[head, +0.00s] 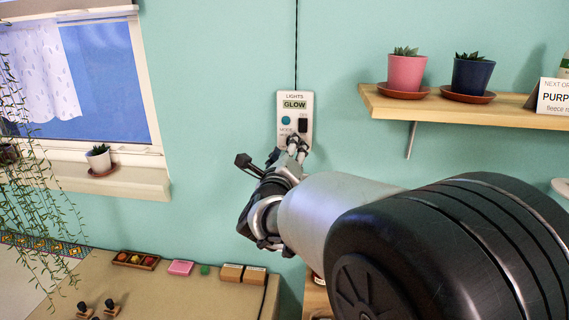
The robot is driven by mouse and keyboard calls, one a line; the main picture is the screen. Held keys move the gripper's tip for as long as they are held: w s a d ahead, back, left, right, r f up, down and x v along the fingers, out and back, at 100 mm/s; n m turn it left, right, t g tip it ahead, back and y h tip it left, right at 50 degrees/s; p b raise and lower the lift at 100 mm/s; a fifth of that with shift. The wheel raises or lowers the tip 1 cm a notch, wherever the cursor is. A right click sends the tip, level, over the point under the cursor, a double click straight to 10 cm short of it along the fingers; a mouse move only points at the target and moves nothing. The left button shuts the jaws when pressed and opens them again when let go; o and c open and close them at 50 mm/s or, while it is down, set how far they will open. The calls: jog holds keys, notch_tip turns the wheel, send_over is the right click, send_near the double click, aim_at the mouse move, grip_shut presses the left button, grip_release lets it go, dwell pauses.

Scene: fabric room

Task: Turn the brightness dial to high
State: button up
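A pale wall panel (309,104) is on the turquoise wall, labelled LIGHTS, with a green display (294,105) reading GLOW. It has a round blue button (286,120) at left and a dark switch (303,125) at right. My gripper (297,146) is at the panel's lower part, its fingertips over the lower edge. No brightness dial can be made out; the gripper covers the lower part of the panel. I cannot tell whether the fingers touch anything or how far apart they are.
A wooden shelf (450,111) with a pink pot (406,73) and a dark blue pot (472,78) juts out at right. A window with a sill (130,184) is at left. A table (150,294) with small items stands below. The wall around the panel is clear.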

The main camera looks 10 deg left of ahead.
jog(key=s, duration=1)
jog(key=shift+a+f, duration=0.25)
jog(key=shift+a, duration=0.1)
jog(key=shift+w, duration=0.1)
jog(key=s+d+f+n+g, duration=0.4)
jog(key=s+d+n, duration=0.2)
jog(key=s+n, duration=0.3)
jog(key=s+d+f+n+g, duration=0.5)
jog(key=s+d+n, duration=0.2)
jog(key=s, duration=0.5)
jog(key=s+d+f+n+g+y, duration=0.1)
jog(key=s+d+f+n+g, duration=0.3)
jog(key=s+d+n, duration=0.3)
jog(key=s+n, duration=0.4)
jog(key=shift+d+f+n+g, duration=0.25)
jog(key=shift+f+n+g, duration=0.05)
jog(key=shift+g, duration=0.1)
